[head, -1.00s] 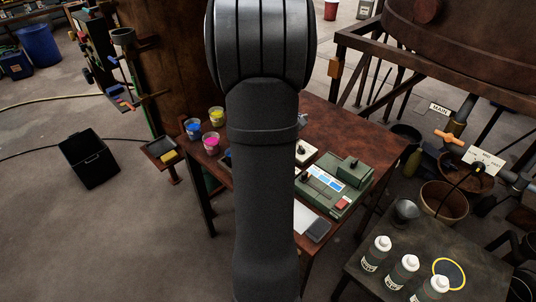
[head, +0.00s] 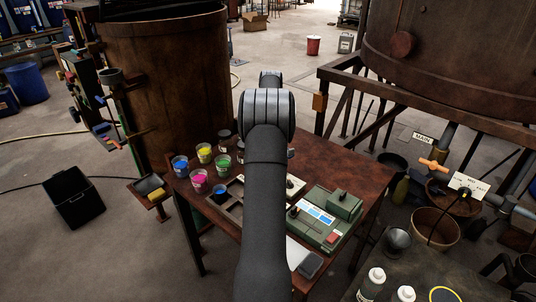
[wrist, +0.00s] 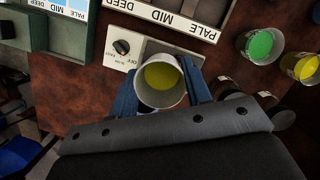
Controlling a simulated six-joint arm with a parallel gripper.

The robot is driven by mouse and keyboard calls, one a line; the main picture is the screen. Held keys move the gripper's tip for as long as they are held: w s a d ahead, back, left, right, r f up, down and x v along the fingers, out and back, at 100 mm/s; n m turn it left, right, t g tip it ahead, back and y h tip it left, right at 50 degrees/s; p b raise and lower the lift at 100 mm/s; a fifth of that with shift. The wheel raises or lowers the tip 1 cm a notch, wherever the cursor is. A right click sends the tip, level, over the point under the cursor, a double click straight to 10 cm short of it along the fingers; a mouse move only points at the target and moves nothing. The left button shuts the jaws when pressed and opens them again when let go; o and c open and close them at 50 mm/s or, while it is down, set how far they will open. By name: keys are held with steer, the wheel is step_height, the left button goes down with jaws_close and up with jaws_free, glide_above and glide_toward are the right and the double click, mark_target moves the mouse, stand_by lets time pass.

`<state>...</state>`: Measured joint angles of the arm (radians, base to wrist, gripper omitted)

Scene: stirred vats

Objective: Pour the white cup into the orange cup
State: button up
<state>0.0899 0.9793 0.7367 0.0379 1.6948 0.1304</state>
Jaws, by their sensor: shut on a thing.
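My gripper (wrist: 161,92) shows in the wrist view, its two blue fingers shut on the white cup (wrist: 143,95) from either side. The cup is open toward the camera and holds dull yellow liquid (wrist: 161,76). It is over the brown table beside a pale box with a black knob (wrist: 122,47); its height above the table is hard to tell. In the head view my arm hides the gripper and the cup. I cannot make out an orange cup in either current view.
Cups of green (head: 223,163), yellow (head: 204,153), magenta (head: 198,180) and blue (head: 180,165) stand at the table's left. Dark jars (wrist: 268,100) are near the gripper's right finger. A green device (head: 325,217) occupies the table's right. A rusty vat (head: 170,80) stands behind left.

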steer(key=shift+w+a+f+m+t+h, duration=0.15)
steer(key=shift+w+f+m+t+h, duration=0.2)
steer(key=shift+w+m+t+h, duration=1)
steer(key=shift+w+a+f+m+t+h, duration=0.15)
steer(key=shift+w+f+m+t+h, duration=0.2)
steer(key=shift+m+t+h, duration=1.8)
steer(key=shift+w+a+f+m+t+h, duration=0.25)
steer(key=shift+w+m+t+h, duration=0.6)
steer(key=shift+t+h, duration=1.9)
steer(key=shift+s+a+t+h, duration=0.2)
steer(key=shift+t+h, duration=0.25)
steer(key=shift+h, duration=0.75)
steer(key=shift+s+a+t+h, duration=0.15)
steer(key=shift+t+h, duration=0.25)
steer(key=shift+h, duration=0.75)
steer(key=shift+w, duration=0.1)
